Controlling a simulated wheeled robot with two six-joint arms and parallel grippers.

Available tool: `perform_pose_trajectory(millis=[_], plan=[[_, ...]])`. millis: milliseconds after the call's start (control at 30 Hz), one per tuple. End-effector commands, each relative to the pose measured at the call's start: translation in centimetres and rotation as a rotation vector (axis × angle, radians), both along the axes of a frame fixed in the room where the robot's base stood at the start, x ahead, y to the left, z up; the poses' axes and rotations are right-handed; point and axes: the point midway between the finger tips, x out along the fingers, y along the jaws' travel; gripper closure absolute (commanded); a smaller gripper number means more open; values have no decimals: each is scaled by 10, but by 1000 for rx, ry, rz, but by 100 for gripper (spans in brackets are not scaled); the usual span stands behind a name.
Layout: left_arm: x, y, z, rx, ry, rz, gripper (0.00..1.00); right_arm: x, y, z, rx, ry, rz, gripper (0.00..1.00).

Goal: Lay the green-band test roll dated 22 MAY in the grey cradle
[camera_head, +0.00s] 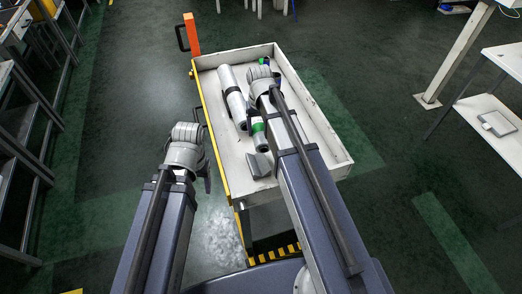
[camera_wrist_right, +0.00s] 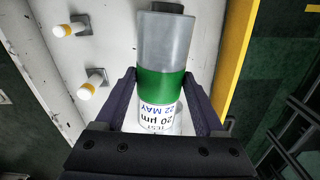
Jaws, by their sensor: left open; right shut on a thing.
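My right gripper (camera_wrist_right: 170,95) is shut on a roll with a green band (camera_wrist_right: 160,85). Its label reads 20 µm and 22 MAY, upside down in the right wrist view. The roll's grey end points to the top of that view. In the head view my right gripper (camera_head: 263,82) is over the cart tray, its fingers hidden by the wrist. Green-banded pieces show there beyond the wrist and beside my right arm (camera_head: 257,126). A grey wedge-like piece (camera_head: 258,165) lies near the tray's front; I cannot tell whether it is the cradle. My left gripper (camera_head: 187,135) is open, left of the cart.
The white cart tray (camera_head: 317,120) has raised walls and a yellow left edge. A long pale roll (camera_head: 232,96) lies along its left side. A table stands at far right (camera_head: 497,122).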

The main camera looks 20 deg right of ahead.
Motion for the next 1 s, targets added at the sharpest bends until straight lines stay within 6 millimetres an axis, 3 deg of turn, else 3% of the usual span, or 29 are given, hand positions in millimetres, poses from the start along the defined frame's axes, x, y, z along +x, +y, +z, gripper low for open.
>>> perform_pose_trajectory(millis=[33, 233, 800, 1000], plan=[[0, 0, -24, 0, 0, 0, 38, -7, 3, -24, 0, 0, 25, 100], [0, 0, -50, 0, 0, 1, 38, -20, 12, -50, 0, 0, 107, 100], [0, 0, -53, 0, 0, 0, 38, -24, 14, -53, 0, 0, 133, 100], [0, 0, -67, 0, 0, 0, 38, -24, 14, -67, 0, 0, 133, 100]])
